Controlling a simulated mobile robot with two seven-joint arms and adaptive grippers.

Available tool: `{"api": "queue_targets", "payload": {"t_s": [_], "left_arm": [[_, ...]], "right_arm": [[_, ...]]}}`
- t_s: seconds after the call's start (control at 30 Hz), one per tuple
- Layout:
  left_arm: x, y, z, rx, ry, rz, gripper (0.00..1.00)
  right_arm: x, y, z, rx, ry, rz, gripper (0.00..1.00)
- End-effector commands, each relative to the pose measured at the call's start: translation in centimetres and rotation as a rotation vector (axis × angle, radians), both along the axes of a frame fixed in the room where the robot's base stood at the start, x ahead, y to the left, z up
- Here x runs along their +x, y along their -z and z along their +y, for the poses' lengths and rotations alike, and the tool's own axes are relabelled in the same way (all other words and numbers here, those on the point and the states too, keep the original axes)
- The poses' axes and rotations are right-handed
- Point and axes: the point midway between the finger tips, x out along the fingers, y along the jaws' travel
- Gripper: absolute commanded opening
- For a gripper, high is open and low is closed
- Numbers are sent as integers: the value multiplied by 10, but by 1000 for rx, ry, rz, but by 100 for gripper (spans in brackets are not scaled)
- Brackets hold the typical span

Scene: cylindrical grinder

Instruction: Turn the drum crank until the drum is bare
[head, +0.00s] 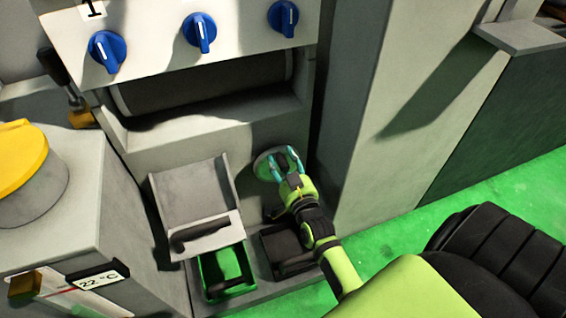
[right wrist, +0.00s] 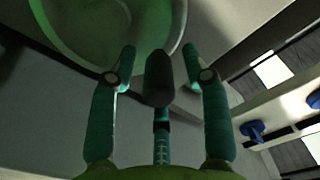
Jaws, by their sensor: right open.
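The drum crank, a pale round wheel (head: 264,162), is on the lower right of the machine's grey front. In the right wrist view the wheel (right wrist: 105,28) fills the top left, and its dark rounded handle (right wrist: 158,78) stands between my fingers. My right gripper (head: 279,158) is at the wheel with its teal fingers open on either side of the handle; I cannot tell if they touch it. The drum (head: 205,87) is a dark grey roller in the recess under the knobs; I cannot tell if anything covers it. My left gripper is not in view.
Several blue knobs (head: 199,32) line the panel above. A tilted grey chute (head: 192,195) is left of the crank, with a green bin (head: 226,262) and a black bin (head: 285,246) below. A grey pillar (head: 375,100) rises close on the right. Green floor (head: 390,245) is open there.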

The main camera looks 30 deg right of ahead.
Motion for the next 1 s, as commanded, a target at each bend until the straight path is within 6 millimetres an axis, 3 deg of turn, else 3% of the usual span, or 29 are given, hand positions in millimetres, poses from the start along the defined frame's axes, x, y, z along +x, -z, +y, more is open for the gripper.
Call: {"api": "queue_targets", "payload": {"t_s": [0.1, 0.2, 0.23, 0.67, 1.0], "left_arm": [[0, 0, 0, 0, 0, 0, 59], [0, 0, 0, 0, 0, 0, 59], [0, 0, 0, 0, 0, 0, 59], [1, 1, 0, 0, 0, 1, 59], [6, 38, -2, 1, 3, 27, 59]], "right_arm": [[0, 0, 0, 0, 0, 0, 44], [0, 0, 0, 0, 0, 0, 4], [0, 0, 0, 0, 0, 0, 0], [0, -3, -3, 36, 0, -15, 0], [-3, -4, -17, 251, -1, -70, 0]]}}
